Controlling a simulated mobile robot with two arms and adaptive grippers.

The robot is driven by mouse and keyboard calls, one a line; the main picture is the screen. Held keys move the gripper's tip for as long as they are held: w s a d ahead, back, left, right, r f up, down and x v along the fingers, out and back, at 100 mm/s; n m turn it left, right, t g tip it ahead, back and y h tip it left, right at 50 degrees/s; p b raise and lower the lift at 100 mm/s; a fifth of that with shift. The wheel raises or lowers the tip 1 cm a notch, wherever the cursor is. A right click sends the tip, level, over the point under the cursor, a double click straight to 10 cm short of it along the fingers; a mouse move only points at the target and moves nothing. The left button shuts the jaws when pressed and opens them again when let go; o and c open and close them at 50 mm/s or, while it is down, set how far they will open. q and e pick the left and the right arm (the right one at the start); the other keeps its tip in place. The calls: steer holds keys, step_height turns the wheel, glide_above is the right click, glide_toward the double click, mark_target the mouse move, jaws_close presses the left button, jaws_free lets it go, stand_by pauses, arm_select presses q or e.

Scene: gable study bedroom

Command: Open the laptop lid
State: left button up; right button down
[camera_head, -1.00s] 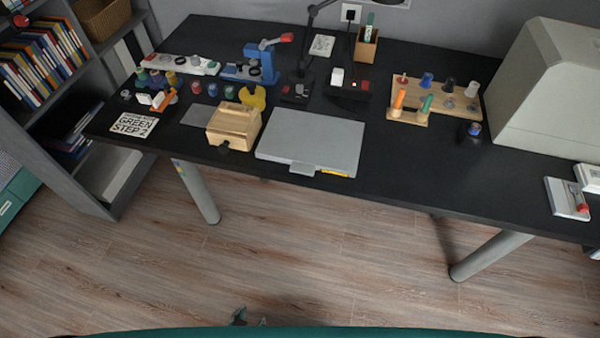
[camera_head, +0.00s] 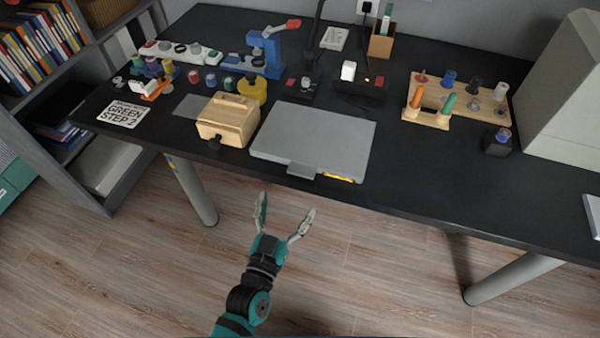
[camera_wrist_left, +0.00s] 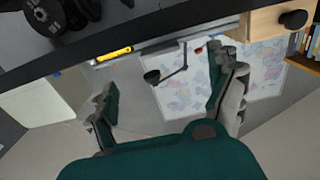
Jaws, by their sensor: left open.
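The closed grey laptop (camera_head: 314,140) lies flat on the black desk near its front edge. A tab sticks out at the middle of its front edge, with a yellow strip (camera_head: 338,178) to the right of it. The yellow strip also shows in the left wrist view (camera_wrist_left: 113,54). My left gripper (camera_head: 287,206) is open and empty, in front of the desk edge and a little left of the tab, apart from the laptop. Its two spread fingers also show in the left wrist view (camera_wrist_left: 166,100). My right gripper is not in view.
A wooden box with a dark knob (camera_head: 228,119) stands just left of the laptop. A black desk (camera_head: 440,185) has bare room to the laptop's right. A wooden peg rack (camera_head: 455,100) and large grey case (camera_head: 572,90) stand further right. A bookshelf is at the left.

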mark_target(299, 175)
arm_select(q)
steer(key=x, duration=1)
steer(key=shift+w, duration=0.2)
steer(key=c, duration=1.7)
